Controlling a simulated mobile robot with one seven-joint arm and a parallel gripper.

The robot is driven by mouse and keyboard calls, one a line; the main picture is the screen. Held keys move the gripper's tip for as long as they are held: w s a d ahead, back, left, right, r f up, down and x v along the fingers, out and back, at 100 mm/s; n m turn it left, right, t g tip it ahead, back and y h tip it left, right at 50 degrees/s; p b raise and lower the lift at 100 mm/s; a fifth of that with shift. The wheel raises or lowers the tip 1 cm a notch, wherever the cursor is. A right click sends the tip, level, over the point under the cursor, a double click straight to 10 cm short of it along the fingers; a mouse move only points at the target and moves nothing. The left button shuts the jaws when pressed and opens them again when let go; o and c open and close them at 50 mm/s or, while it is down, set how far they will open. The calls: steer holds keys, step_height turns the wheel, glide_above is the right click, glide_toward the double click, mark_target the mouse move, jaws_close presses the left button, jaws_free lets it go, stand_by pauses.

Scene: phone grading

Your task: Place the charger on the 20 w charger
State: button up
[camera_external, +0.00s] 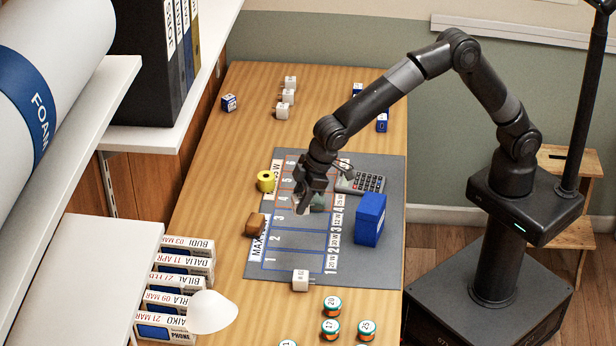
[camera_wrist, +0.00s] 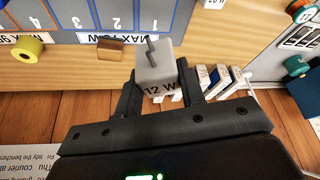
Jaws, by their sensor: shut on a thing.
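My gripper (camera_external: 307,197) is shut on a white charger marked 12 W. It also shows in the wrist view (camera_wrist: 162,88), with a finger on each side of the charger (camera_wrist: 154,68) and metal prongs at its far end. In the external view my gripper is over the middle of the grey mat (camera_external: 393,200), and it mostly hides the held charger. Another white charger (camera_external: 300,281) stands at the mat's front edge, by lane 1. A white piece with a label that seems to read 20 W (camera_wrist: 215,3) is cut off at the top of the wrist view.
A blue box (camera_external: 370,219) and a calculator (camera_external: 361,183) are on the mat's right side. A yellow roll (camera_external: 266,181) and a brown block (camera_external: 255,224) are at its left. Several white chargers (camera_external: 283,111) stand at the back. Round numbered pots (camera_external: 331,306) stand in front.

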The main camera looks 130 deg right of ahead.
steer(key=w+a+f, duration=0.2)
steer(key=a, duration=0.1)
steer(key=w+a+f, duration=0.2)
steer(key=w+a, duration=0.1)
steer(key=w+a+f, duration=0.2)
steer(key=a, duration=0.1)
steer(key=shift+w+a+f, duration=0.1)
steer(key=shift+w+f, duration=0.05)
steer(key=shift+f, duration=2.2)
steer(key=shift+f, duration=0.1)
steer(key=shift+f, duration=0.4)
steer(key=o, duration=1)
steer(key=shift+r, duration=0.1)
